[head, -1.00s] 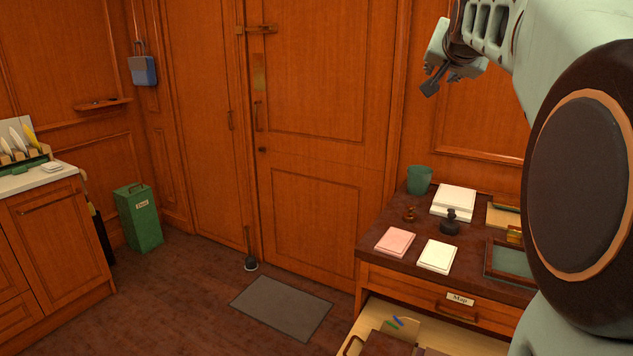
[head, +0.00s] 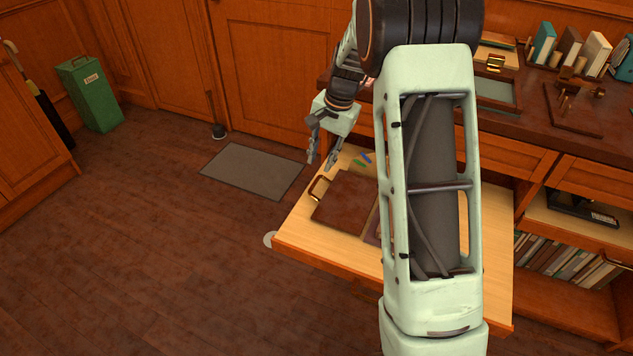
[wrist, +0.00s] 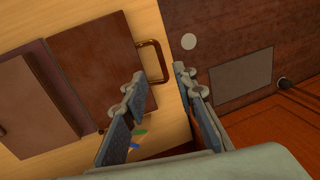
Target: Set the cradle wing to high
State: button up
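A brown, flat panel (head: 347,200) with a brass loop handle (head: 318,188) at its left edge lies on a pale pulled-out board; it looks like the cradle wing. The wrist view shows the panel (wrist: 105,70) and the handle (wrist: 163,60) close up. A second brown panel (wrist: 42,95) lies beside it, mostly hidden by my arm in the head view. My gripper (head: 321,162) points down, open and empty, a little above the handle. In the wrist view the handle shows between the fingertips (wrist: 158,76), apparently below them.
The pale board (head: 300,232) juts out from the dark-topped desk (head: 520,122). Small blue and green pieces (head: 362,160) lie near its back. A grey mat (head: 253,172) and a green bin (head: 90,95) are on the floor. Open floor lies left of the board.

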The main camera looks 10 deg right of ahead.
aim_at(313, 185)
jog(key=b+x, duration=0.2)
jog(key=x, duration=0.7)
jog(key=shift+f, duration=0.15)
jog(key=shift+c, duration=0.2)
grip_shut()
